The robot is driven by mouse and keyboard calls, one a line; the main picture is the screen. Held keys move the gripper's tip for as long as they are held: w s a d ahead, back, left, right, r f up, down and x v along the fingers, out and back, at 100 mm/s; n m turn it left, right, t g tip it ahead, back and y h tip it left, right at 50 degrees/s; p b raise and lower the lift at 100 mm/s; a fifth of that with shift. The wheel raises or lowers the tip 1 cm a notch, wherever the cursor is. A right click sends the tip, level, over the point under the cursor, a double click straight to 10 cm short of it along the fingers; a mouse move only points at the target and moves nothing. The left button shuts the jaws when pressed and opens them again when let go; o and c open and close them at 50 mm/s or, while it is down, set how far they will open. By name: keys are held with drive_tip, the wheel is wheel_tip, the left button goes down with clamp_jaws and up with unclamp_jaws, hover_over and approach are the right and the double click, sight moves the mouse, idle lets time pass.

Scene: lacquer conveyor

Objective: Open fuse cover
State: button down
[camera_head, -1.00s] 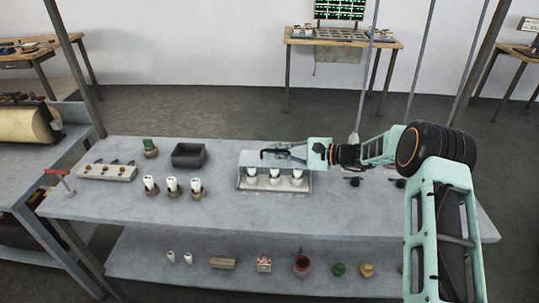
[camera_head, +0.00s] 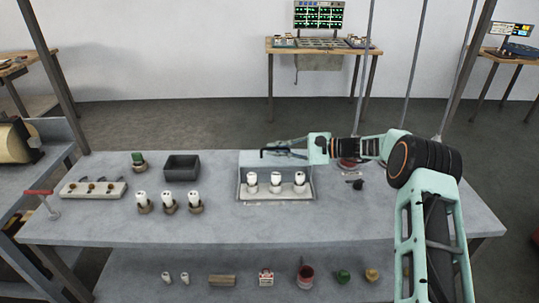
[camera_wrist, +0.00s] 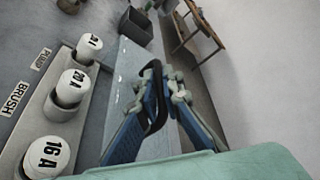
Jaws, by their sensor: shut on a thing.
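The fuse box (camera_head: 277,195) stands on the grey bench, with three white fuses (camera_head: 276,180) exposed in a row. Its pale fuse cover (camera_head: 254,160) stands raised behind the fuses. My gripper (camera_head: 280,150) is at the cover's top edge, shut on the black cover handle (camera_wrist: 158,100). In the wrist view the blue fingers lie on both sides of this handle. The grey cover (camera_wrist: 128,70) lies beside the fuses there. The fuse marked 16 A (camera_wrist: 48,155) is nearest and one marked 20 A (camera_wrist: 72,88) is behind it.
Left of the box stand several white fuses in brown holders (camera_head: 168,204), a dark empty bin (camera_head: 182,168) and a switch strip (camera_head: 93,190). A red-handled lever (camera_head: 42,195) is at the left edge. Small black parts (camera_head: 355,182) lie to the right.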

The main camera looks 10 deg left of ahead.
drive_tip(key=shift+w+a+f+b, duration=0.1)
drive_tip(key=shift+w+a+b, duration=0.1)
drive_tip(key=shift+w+b, duration=0.4)
drive_tip(key=shift+w+a+b, duration=0.2)
drive_tip(key=shift+w+b, duration=0.15)
drive_tip(key=shift+w, duration=0.3)
drive_tip(key=shift+w+r, duration=0.25)
drive_tip(key=shift+w, duration=0.15)
drive_tip(key=c, duration=2.4)
unclamp_jaws()
drive_tip(key=shift+f, duration=0.1)
drive_tip(key=v, duration=1.2)
